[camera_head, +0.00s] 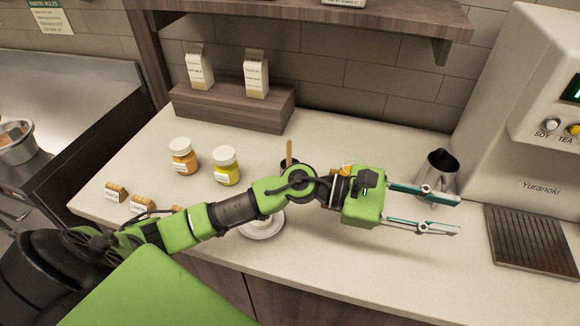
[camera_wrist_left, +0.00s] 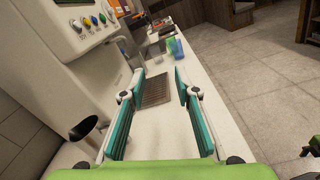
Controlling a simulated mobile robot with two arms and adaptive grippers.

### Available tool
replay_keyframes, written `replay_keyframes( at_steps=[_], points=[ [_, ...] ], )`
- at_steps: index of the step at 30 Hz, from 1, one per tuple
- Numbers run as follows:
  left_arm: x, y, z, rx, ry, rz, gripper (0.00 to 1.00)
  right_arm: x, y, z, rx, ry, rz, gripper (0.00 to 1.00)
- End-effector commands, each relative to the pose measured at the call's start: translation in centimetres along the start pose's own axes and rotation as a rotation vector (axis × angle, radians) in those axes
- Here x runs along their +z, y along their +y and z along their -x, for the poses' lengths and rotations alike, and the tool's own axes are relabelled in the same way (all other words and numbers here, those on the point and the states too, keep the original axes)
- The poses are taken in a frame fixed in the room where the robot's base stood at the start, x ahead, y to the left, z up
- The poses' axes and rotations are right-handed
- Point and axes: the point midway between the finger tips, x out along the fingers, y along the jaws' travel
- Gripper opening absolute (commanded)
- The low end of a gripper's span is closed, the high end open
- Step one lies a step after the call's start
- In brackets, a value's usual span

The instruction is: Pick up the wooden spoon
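What looks like the wooden spoon's handle (camera_head: 289,150) stands nearly upright in the head view, just behind my left arm. Its lower end goes into a dark container (camera_head: 287,164), which my arm partly hides. My left gripper (camera_head: 458,214) is stretched out to the right above the counter, well past the spoon. Its two fingers are apart with nothing between them. In the left wrist view the gripper (camera_wrist_left: 159,84) is also open and empty, and the spoon does not show there.
A metal pitcher (camera_head: 441,175) stands close behind the left fingers. The drinks machine (camera_head: 535,130) and its drip grate (camera_head: 530,240) are at the right. An orange jar (camera_head: 183,157), a yellow jar (camera_head: 227,167) and a white saucer (camera_head: 262,230) lie around my arm.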

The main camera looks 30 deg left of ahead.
Motion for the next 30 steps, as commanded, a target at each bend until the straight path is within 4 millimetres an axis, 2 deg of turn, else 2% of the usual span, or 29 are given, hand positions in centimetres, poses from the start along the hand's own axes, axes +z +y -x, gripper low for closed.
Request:
replay_keyframes(
  at_steps=[2,5,8,11,12,14,18,21,25,27,30],
  points=[
    [-1.2,0.5,0.2,-0.133,0.117,-0.028,0.29,0.0,0.0,0.4,0.0,0.0,0.0,0.62],
    [-3.5,1.4,1.8,-0.266,0.301,-0.031,0.29,-0.1,0.0,0.7,0.0,0.0,0.0,0.62],
    [-5.5,3.6,5.0,-0.354,0.52,-0.012,0.29,-0.1,0.0,1.0,0.0,0.0,0.0,0.62],
    [-6.7,6.8,9.6,-0.387,0.762,0.032,0.29,-0.1,0.0,1.3,0.0,0.0,0.0,0.62],
    [-6.8,8.3,11.8,-0.384,0.862,0.055,0.29,-0.1,0.0,1.4,0.0,0.0,0.0,0.62],
    [-6.6,10.5,15.2,-0.365,1.006,0.099,0.29,-0.1,0.0,1.6,0.0,0.0,0.0,0.62],
    [-4.3,14.8,23.0,-0.272,1.297,0.217,0.29,-0.2,0.0,1.9,0.0,0.0,0.0,0.62],
    [-2.2,16.7,27.4,-0.196,1.443,0.299,0.29,-0.2,0.0,2.0,0.0,0.0,0.0,0.62],
    [-0.3,17.7,30.7,-0.13,1.547,0.369,0.29,-0.2,0.0,2.1,0.0,0.0,0.0,0.62],
    [-0.1,17.8,31.4,-0.115,1.57,0.386,0.29,-0.2,0.0,2.1,0.0,0.0,0.0,0.62],
    [-1.0,17.4,31.6,-0.116,1.576,0.393,0.29,-0.2,0.0,1.9,0.0,0.0,0.0,0.62]
  ],
)
